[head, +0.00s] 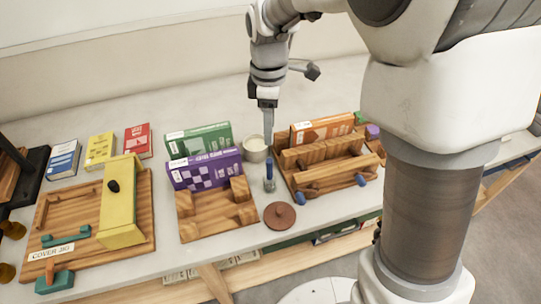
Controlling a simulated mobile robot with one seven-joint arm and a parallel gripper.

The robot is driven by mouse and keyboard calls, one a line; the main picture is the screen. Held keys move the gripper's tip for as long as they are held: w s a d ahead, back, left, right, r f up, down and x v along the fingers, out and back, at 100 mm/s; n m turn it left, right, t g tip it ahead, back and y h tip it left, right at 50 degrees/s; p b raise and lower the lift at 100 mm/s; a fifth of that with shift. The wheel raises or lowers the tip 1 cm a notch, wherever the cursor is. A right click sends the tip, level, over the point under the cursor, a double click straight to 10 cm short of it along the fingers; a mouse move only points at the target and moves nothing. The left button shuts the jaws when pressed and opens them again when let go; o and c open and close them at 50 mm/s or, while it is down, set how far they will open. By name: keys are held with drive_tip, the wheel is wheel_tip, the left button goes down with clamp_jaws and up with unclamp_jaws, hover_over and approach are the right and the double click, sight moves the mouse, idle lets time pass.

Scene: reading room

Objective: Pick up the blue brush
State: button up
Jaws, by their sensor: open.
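The blue brush (269,170) appears to stand upright on the pale table, its blue handle up and a greyish part at the bottom. It is between the two wooden stands at the middle of the table, in front of a small pale pot (255,149). My gripper (268,138) is open and points down, its fingers just above the brush's top in the picture. It is seen edge-on, so the gap between the fingers does not show. I cannot tell its exact distance from the brush. I see nothing held.
A wooden rack (325,165) with an orange box (322,129) is close on the right. A wooden stand (212,221) with a purple box (205,172) is close on the left. A brown round lid (279,215) lies in front. A yellow-panelled wooden jig (120,215) is further left.

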sight(269, 170)
wheel_tip(269, 170, down, 16)
drive_tip(key=shift+r+b, duration=0.1)
drive_tip(key=shift+b, duration=0.8)
clamp_jaws()
